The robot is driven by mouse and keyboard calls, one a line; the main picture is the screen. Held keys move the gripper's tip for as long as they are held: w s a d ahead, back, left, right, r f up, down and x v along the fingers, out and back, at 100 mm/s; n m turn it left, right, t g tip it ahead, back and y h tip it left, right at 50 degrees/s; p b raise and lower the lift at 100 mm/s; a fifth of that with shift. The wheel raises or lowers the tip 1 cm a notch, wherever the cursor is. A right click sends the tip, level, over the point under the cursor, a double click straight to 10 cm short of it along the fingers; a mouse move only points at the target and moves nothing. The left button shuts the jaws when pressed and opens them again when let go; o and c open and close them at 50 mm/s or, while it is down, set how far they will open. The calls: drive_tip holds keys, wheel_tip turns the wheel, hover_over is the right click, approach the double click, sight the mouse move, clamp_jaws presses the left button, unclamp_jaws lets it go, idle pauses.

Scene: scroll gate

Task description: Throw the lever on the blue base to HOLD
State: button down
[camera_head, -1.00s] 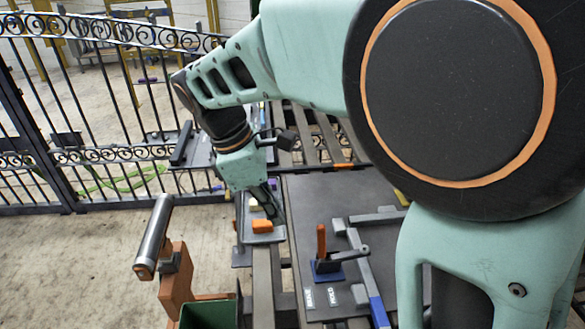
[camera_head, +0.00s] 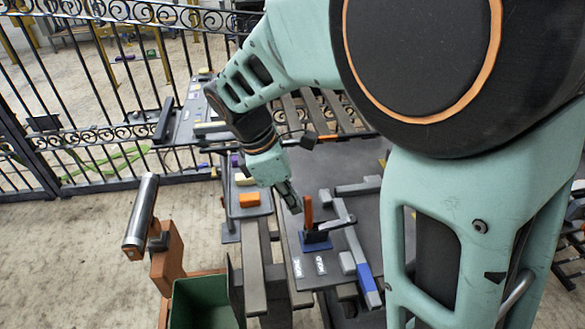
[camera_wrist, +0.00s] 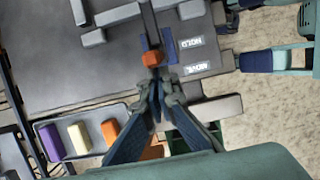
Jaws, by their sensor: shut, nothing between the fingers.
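The lever has an orange handle (camera_head: 308,209) standing roughly upright on a small blue base (camera_head: 316,242). In the wrist view, the handle's orange end (camera_wrist: 152,58) is just ahead of the fingertips, with part of the blue base (camera_wrist: 170,47) behind it. White labels lie beside the base: HOLD (camera_wrist: 191,42) and MOVE (camera_wrist: 198,68). In the head view, the HOLD label (camera_head: 320,265) is the right one. My gripper (camera_head: 296,208) is shut and empty, close to the handle's left side. Whether it touches the handle I cannot tell. Its fingers also show in the wrist view (camera_wrist: 160,84).
A grey bar with a blue end (camera_head: 367,279) lies right of the base. A tray (camera_head: 236,210) with orange, cream and purple blocks sits to the left. A green bin (camera_head: 202,304) and a post with a metal roller (camera_head: 141,217) stand front left. A scrollwork gate (camera_head: 100,135) is behind.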

sight(309, 197)
drive_tip(key=d, duration=0.1)
drive_tip(key=d+y+p, duration=0.1)
drive_tip(key=d+r+p, duration=0.1)
drive_tip(key=shift+w+d, duration=0.15)
drive_tip(key=shift+w, duration=0.15)
drive_tip(key=shift+w+d+f, duration=0.1)
drive_tip(key=shift+d+f, duration=0.05)
drive_tip(key=shift+d, duration=0.4)
drive_tip(key=shift+d, duration=0.1)
drive_tip(key=shift+a+r+p, duration=0.2)
drive_tip(key=shift+a+p, duration=0.2)
drive_tip(key=shift+a, duration=0.05)
drive_tip(key=v, duration=1.1)
drive_tip(key=shift+a+p, duration=0.3)
drive_tip(key=shift+p, duration=0.15)
